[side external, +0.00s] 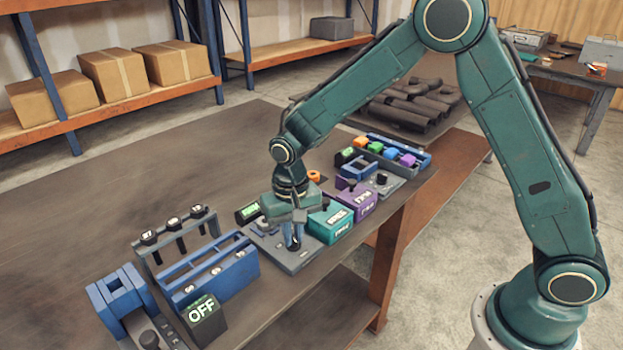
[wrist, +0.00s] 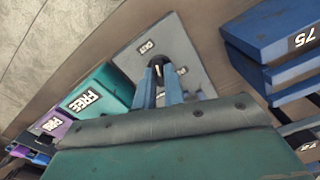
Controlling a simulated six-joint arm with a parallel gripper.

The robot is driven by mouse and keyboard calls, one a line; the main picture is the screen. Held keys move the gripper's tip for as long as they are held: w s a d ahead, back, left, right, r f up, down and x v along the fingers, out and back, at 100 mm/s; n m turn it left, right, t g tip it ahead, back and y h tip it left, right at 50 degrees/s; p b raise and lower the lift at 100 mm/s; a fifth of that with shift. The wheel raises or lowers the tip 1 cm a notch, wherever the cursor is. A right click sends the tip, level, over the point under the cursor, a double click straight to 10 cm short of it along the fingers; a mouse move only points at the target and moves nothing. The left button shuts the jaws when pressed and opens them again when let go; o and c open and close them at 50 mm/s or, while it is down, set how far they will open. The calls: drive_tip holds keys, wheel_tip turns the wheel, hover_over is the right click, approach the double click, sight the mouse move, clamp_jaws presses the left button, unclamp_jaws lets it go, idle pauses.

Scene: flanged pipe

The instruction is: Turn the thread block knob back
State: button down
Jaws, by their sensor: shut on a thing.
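The thread block knob (wrist: 158,63) is small and black and stands on a grey plate (wrist: 180,42) that bears small white labels. In the wrist view my gripper (wrist: 157,76) has its two blue-grey fingers closed on either side of the knob, with only its top showing between the tips. In the side external view my gripper (side external: 293,244) points down onto the grey plate (side external: 302,263) near the table's front edge. The fingers hide most of the knob there, and its turn angle is hard to read.
A teal box (side external: 332,224) and a purple box (side external: 360,197) stand right of the plate. A blue rack (side external: 217,267) and a black block marked OFF (side external: 204,318) stand left. A small green-lit display (side external: 248,213) is just behind. The table's back left is clear.

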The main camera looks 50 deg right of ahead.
drive_tip(key=shift+n, duration=0.3)
drive_tip(key=c, duration=1.5)
unclamp_jaws()
drive_tip(key=shift+r, duration=0.1)
wheel_tip(320, 180, up, 14)
drive_tip(key=shift+f, duration=0.15)
